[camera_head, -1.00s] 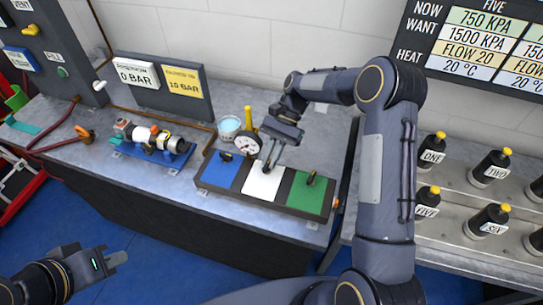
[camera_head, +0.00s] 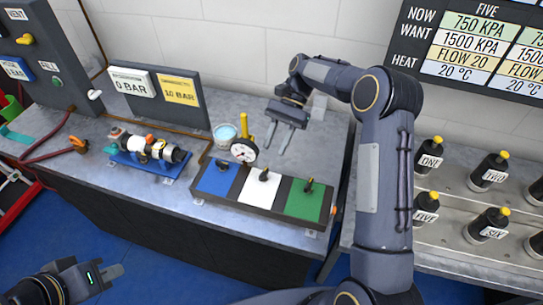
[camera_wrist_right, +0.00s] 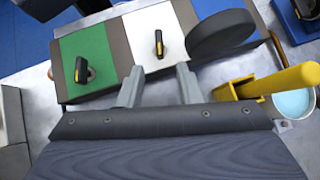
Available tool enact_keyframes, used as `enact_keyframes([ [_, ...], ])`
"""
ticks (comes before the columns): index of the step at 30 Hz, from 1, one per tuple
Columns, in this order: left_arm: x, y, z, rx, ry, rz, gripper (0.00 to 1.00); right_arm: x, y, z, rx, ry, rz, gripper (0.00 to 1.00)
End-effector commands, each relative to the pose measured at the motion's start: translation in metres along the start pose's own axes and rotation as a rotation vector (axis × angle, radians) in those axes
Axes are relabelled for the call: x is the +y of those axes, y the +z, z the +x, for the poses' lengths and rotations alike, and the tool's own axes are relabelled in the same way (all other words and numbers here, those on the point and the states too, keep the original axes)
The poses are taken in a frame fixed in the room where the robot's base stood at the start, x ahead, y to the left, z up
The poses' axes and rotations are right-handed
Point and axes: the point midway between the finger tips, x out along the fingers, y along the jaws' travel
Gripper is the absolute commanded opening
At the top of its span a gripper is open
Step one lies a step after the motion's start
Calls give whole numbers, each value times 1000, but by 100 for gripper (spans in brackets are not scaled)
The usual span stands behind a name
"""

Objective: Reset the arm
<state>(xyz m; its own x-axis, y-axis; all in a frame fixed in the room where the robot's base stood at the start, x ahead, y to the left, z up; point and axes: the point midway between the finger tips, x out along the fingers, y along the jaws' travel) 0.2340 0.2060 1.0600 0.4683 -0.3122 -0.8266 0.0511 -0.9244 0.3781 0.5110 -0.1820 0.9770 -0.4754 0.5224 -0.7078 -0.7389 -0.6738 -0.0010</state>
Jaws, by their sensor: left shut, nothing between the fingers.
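My right arm reaches over the bench in the head view. Its gripper (camera_head: 278,143) is open and empty, above the bench behind the coloured panel (camera_head: 228,204). In the right wrist view its two fingers (camera_wrist_right: 160,85) are apart with nothing between them. The panel has blue, white and green sections, each with a small black handle; the white section's handle (camera_wrist_right: 158,43) stands free of the fingers. My left gripper (camera_head: 112,272) is shut and empty at the lower left, over the blue floor, away from the bench.
A round gauge (camera_head: 243,152) with a yellow handle stands by the panel, beside a cup of blue liquid (camera_head: 225,133). A damper (camera_head: 152,149) sits on a blue stand to the left. Several black bottles (camera_head: 430,155) stand on a rack to the right.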

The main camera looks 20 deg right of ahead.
Motion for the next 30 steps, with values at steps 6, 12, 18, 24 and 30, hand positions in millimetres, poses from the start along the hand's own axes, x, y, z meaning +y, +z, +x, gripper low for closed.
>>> enact_keyframes([
  [6, 0, 0, 1, 0, 0, 0, 0, 0, 0, -11, 0, 0, 1, 32],
  [12, 0, 0, 1, 0, 0, 0, 0, 0, 0, -11, 0, 0, 1, 32],
  [18, 0, 0, 1, 0, 0, 0, 0, 0, 0, -11, 0, 0, 0, 32],
  [24, 0, 0, 1, 0, 0, 0, 0, 15, 23, -28, 66, -41, -61, 32],
  [30, 0, 0, 1, 0, 0, 0, 0, 65, 80, -51, 259, -134, -241, 32],
])
